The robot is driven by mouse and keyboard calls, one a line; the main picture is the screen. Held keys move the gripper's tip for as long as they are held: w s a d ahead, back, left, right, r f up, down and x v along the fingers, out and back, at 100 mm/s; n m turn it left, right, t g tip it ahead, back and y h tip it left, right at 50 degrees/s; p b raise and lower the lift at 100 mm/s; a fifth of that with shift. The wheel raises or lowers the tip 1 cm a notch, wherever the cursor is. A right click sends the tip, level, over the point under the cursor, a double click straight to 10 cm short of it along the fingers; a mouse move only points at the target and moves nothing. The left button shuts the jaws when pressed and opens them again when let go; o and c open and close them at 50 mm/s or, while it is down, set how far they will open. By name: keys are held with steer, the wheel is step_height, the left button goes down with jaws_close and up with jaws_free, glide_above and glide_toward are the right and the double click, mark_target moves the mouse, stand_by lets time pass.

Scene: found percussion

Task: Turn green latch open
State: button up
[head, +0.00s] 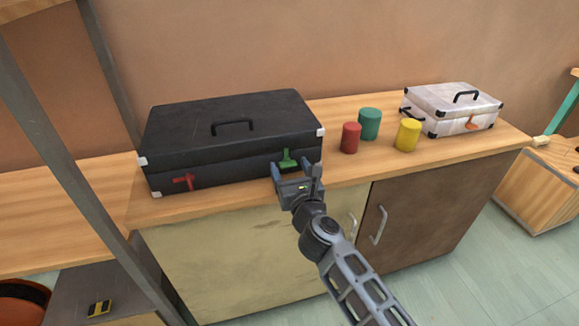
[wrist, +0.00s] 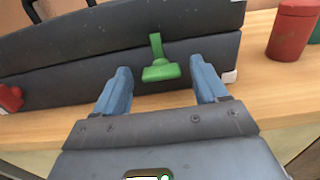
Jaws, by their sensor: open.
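The green latch (head: 287,160) is on the front face of a closed black case (head: 225,150), near its right end. In the wrist view the green latch (wrist: 161,66) has a narrow upright part above a wider crosswise part. My gripper (head: 293,169) is open in front of the case; in the wrist view its two fingers (wrist: 160,80) stand on either side of the latch, apart from it. Whether the fingertips touch the case is unclear. A red latch (head: 185,181) is on the left of the same face.
The case stands on a wooden countertop (head: 345,175). Red (head: 350,138), teal (head: 369,123) and yellow (head: 408,134) cylinders stand to its right, then a white case (head: 455,108) with an orange latch (head: 472,125). A grey post (head: 75,165) rises at left.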

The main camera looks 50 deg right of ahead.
steer(key=shift+w+d, duration=0.25)
steer(key=shift+w, duration=0.05)
steer(key=shift+c, duration=0.3)
steer(key=c, duration=1)
